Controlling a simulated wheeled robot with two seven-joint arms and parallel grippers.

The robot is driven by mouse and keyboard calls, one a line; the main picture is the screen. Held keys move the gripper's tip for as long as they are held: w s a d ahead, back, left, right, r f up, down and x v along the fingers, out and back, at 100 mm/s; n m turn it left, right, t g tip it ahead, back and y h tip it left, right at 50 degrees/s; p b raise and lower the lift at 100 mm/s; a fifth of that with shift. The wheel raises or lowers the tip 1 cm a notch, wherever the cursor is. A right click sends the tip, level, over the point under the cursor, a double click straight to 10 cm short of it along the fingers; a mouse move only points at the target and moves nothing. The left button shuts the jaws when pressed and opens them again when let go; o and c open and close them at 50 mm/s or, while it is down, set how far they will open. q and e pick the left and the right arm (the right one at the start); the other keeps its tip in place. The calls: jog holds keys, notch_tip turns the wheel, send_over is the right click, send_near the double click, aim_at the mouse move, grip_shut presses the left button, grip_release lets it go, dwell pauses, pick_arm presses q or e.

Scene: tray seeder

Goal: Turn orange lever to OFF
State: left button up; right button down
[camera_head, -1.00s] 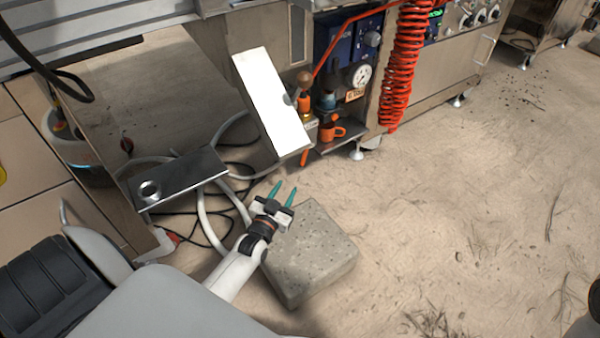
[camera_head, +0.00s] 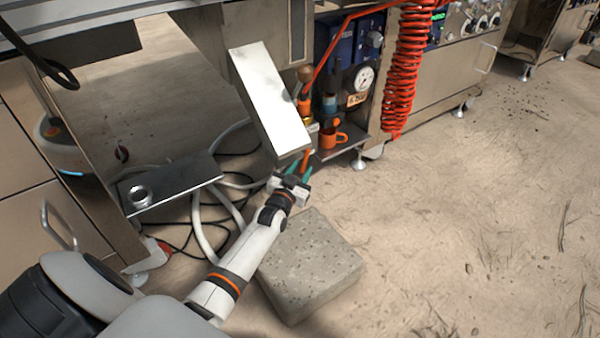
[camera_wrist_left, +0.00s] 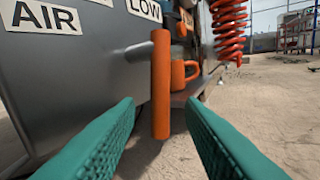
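The orange lever (camera_wrist_left: 160,84) hangs upright in the left wrist view, in front of a grey panel. In the head view the orange lever (camera_head: 306,158) shows just beyond my left gripper (camera_head: 294,172), at the lower end of the white-faced panel. My left gripper, with teal fingers, also shows in the left wrist view (camera_wrist_left: 163,145). It is open, and the lever stands ahead between its two fingers, with gaps on both sides. I cannot tell whether the fingertips reach it. My right gripper is not in view.
An orange mug (camera_head: 331,138) stands on a shelf right behind the lever. AIR (camera_wrist_left: 45,17) and LOW (camera_wrist_left: 145,8) labels are on the grey panel. A red coiled hose (camera_head: 402,75) hangs to the right. A concrete block (camera_head: 312,270) lies below my left arm. The right floor is clear.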

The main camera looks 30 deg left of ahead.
pick_arm(q)
grip_shut()
jog(key=n+t+b, duration=0.1)
jog(key=b, duration=0.1)
jog(key=w+n+t+b, duration=0.1)
jog(key=b, duration=0.2)
jog(key=shift+d+f+y, duration=0.25)
jog(key=shift+f+y, duration=0.15)
grip_release()
jog(key=shift+w, duration=0.1)
